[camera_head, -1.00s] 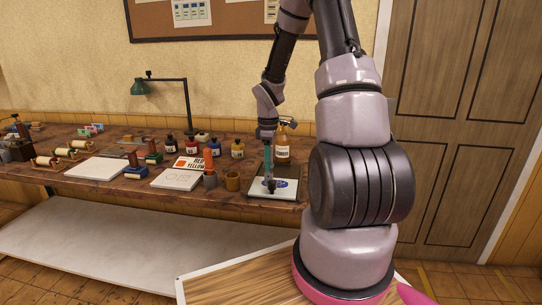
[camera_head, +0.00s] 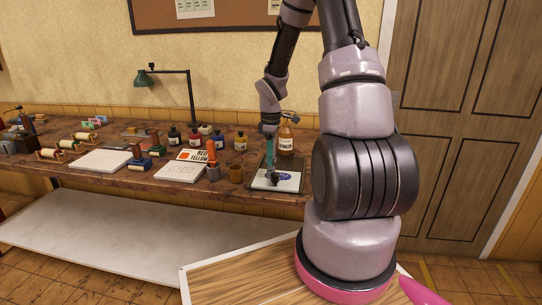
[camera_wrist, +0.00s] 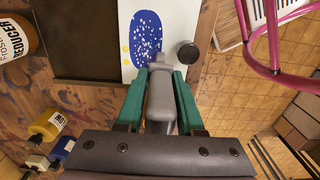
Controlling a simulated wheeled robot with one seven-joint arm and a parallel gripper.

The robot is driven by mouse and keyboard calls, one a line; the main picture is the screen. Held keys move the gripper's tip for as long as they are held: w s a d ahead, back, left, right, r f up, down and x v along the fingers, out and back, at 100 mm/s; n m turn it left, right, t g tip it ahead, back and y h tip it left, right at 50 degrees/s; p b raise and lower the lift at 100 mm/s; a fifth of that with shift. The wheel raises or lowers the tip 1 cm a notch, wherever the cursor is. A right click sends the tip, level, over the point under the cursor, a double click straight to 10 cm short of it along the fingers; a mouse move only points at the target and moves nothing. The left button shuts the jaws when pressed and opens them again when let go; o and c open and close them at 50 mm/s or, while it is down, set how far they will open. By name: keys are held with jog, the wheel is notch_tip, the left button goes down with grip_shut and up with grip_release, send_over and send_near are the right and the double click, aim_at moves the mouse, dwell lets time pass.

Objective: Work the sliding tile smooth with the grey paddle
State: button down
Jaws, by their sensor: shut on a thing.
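A white tile (camera_head: 262,183) lies on a dark tray at the right end of the bench. It also shows in the wrist view (camera_wrist: 186,22). A blue ink patch (camera_wrist: 146,38) with many pale specks covers part of it, and a few yellow specks lie by the patch's left edge. My gripper (camera_wrist: 160,78), with green fingers, is shut on the grey paddle (camera_wrist: 160,100). In the head view my gripper (camera_head: 271,166) points down over the tile, left of the visible ink. The paddle's tip is at the patch's near edge; I cannot tell whether it touches.
A reducer bottle (camera_head: 286,137) stands behind the tile. Several ink bottles (camera_head: 240,141) line the back. A dark round knob (camera_wrist: 188,52) sits at the tile's right edge.

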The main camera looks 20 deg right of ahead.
jog(key=shift+f, duration=0.55)
jog(key=shift+w+d, duration=0.1)
jog(key=shift+w+d, duration=0.7)
jog(key=shift+w, duration=0.35)
jog(key=shift+w+d, duration=0.7)
jog(key=shift+w, duration=0.3)
jog(key=shift+s+a, duration=0.75)
jog(key=shift+s, duration=0.35)
jog(key=shift+s+a, duration=0.75)
jog(key=shift+s, duration=0.35)
dwell(1.1)
jog(key=shift+r, duration=0.1)
jog(key=shift+r, duration=3.45)
